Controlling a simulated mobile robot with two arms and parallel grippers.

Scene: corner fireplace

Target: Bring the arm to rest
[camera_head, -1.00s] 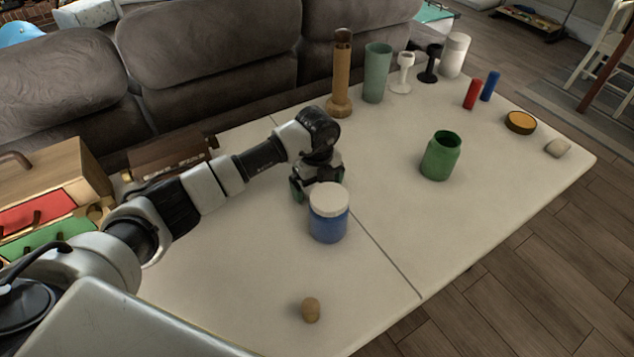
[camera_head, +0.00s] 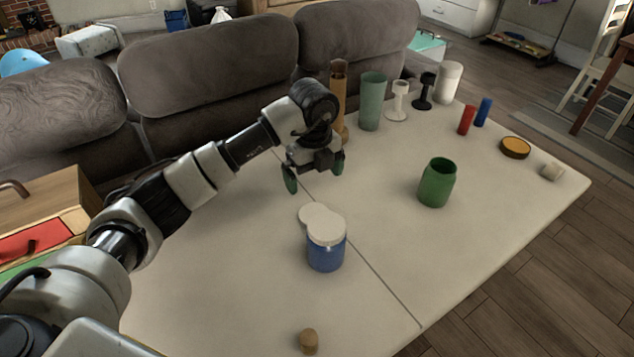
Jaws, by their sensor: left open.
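My left gripper (camera_head: 314,172) is open and empty, raised above the white table (camera_head: 230,290). Its dark green fingertips point down and are spread apart. The arm reaches in from the left with its elbow low and its wrist higher. In front of the gripper stands a blue jar with a white top (camera_head: 326,252). A flat white disc (camera_head: 312,215) lies on the table just behind the jar, partly hidden by it. The gripper is apart from both. My right gripper is not in view.
A green open jar (camera_head: 437,184) stands right of the gripper. A wooden cylinder (camera_head: 340,105), a green cup (camera_head: 373,100) and several smaller items stand along the back. A small brown cork-like piece (camera_head: 308,341) lies in front. The sofa (camera_head: 210,65) backs the table.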

